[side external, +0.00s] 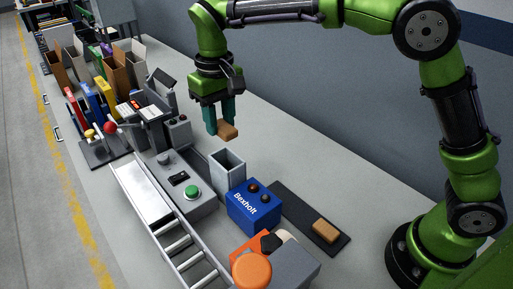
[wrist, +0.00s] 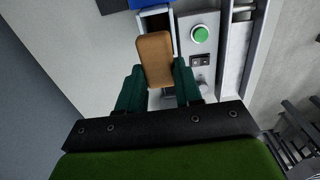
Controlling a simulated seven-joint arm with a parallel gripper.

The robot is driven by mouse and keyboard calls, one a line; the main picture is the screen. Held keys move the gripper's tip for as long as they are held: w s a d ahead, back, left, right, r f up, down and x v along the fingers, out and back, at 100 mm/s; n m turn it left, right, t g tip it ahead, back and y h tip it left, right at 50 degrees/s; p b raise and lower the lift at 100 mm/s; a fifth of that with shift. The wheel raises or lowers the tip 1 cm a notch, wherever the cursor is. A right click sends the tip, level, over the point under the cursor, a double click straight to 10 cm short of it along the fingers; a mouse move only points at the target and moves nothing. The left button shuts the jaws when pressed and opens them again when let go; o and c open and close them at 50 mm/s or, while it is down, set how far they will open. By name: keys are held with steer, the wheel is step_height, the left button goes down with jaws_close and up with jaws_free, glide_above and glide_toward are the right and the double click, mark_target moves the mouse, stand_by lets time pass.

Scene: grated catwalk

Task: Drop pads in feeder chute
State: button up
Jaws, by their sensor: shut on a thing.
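My gripper (side external: 225,124) is shut on a tan pad (side external: 228,131) and holds it in the air, behind and above the grey feeder chute (side external: 227,170). In the wrist view the pad (wrist: 155,60) sits between the two teal fingers (wrist: 158,88) and covers part of the chute's opening (wrist: 157,14). The chute is an upright open-topped box; its inside is mostly hidden. A second tan pad (side external: 326,230) lies on a dark strip (side external: 295,207) at the right of the chute.
A blue Bexholt box (side external: 252,207) stands against the chute's right side. A grey control box with a green button (side external: 192,192) and a roller conveyor (side external: 165,215) are at the left. An orange round-topped item (side external: 251,270) is in front. The bench behind the chute is clear.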

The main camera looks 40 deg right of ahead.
step_height(320, 180, down, 6)
steer(key=shift+f, duration=0.25)
stand_by(0.5)
stand_by(0.5)
steer(key=o, duration=1.6)
steer(key=shift+c, duration=0.2)
steer(key=shift+r, duration=0.15)
steer(key=shift+r, duration=2.9)
